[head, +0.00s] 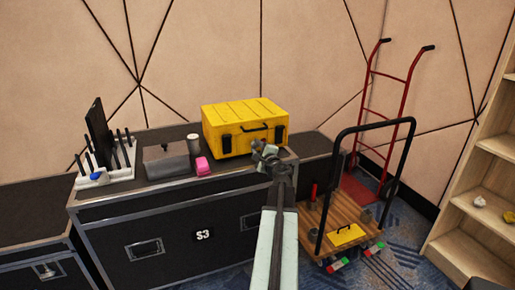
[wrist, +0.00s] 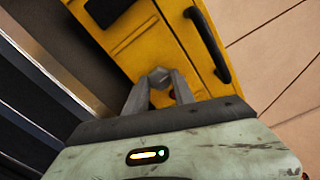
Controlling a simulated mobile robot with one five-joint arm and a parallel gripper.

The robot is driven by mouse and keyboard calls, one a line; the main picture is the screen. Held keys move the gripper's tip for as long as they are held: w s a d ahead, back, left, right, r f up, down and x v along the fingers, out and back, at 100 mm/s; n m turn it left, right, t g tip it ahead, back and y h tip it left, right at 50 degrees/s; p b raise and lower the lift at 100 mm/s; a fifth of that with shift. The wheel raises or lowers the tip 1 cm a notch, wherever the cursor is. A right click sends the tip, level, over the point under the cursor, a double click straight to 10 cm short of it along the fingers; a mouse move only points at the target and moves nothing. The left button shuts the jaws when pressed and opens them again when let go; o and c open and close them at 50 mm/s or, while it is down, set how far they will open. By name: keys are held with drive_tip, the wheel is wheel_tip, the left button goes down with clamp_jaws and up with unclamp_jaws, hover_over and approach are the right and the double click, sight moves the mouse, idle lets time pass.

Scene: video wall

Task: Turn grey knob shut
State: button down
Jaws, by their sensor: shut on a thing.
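The yellow case (head: 245,122) stands on the black S3 flight case (head: 130,232), with a black handle and latches on its front. In the wrist view the yellow case (wrist: 165,30) fills the top middle. My gripper (head: 265,158) is at the front of the yellow case, near its lower right. In the wrist view my gripper (wrist: 160,88) has its two grey fingers shut on the small grey knob (wrist: 157,74), which sits between the tips against the yellow face. The fingers and the dark palm hide part of the knob. How far it is turned cannot be told.

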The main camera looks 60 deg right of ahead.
drive_tip(key=shift+s+m, duration=0.1)
drive_tip(key=shift+m, duration=0.4)
drive_tip(key=c, duration=1.1)
unclamp_jaws()
drive_tip(key=shift+o, duration=0.2)
drive_tip(key=v, duration=0.7)
drive_tip(key=shift+s, duration=0.25)
drive_tip(key=shift+a, duration=0.15)
